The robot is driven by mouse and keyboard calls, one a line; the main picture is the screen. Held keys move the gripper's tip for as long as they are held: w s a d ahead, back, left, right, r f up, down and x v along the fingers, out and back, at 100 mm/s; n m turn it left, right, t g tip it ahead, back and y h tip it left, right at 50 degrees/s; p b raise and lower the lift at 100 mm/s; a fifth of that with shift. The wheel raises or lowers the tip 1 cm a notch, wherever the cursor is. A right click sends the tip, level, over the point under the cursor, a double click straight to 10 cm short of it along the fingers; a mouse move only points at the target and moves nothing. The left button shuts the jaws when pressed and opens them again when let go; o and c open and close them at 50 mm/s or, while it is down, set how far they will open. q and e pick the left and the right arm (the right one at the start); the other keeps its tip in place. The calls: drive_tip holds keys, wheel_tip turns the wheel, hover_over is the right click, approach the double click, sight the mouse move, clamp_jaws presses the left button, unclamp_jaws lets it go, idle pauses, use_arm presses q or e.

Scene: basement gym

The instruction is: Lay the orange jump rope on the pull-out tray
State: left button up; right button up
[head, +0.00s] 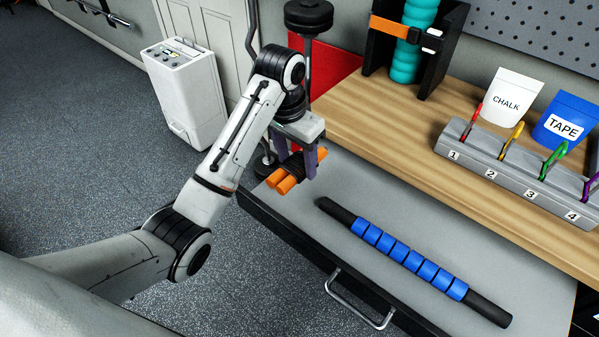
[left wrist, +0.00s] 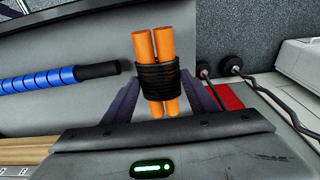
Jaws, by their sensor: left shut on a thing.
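The orange jump rope (head: 287,184) has two orange handles bound by a black coil of cord. It is between the fingers of my left gripper (head: 301,163), which is shut on it over the far left end of the pull-out tray (head: 300,213). In the left wrist view the jump rope (left wrist: 157,75) shows its black coil between the two fingers (left wrist: 167,100). I cannot tell whether its underside touches the tray. My right gripper is not in view.
A blue and black massage roller stick (head: 410,258) lies on the tray, right of the jump rope. The wooden bench top (head: 400,130) behind holds a numbered grey rack (head: 515,170), chalk (head: 508,100) and tape (head: 566,122) pouches, and a black stand with a teal roller (head: 406,62).

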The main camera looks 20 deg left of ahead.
sight(297, 172)
use_arm(q)
drive_tip(key=shift+w+f, duration=0.15)
drive_tip(key=shift+f, duration=2.15)
drive_tip(key=shift+f, duration=0.1)
drive_tip(key=shift+f, duration=0.1)
drive_tip(key=o, duration=1.2)
drive_tip(key=r, duration=0.3)
drive_tip(key=s+r, duration=0.1)
drive_tip(key=r, duration=0.6)
drive_tip(key=shift+s+a+r, duration=0.2)
drive_tip(key=shift+a+r, duration=0.2)
drive_tip(key=shift+s+r, duration=0.2)
drive_tip(key=shift+r, duration=0.55)
drive_tip(key=shift+d, duration=0.1)
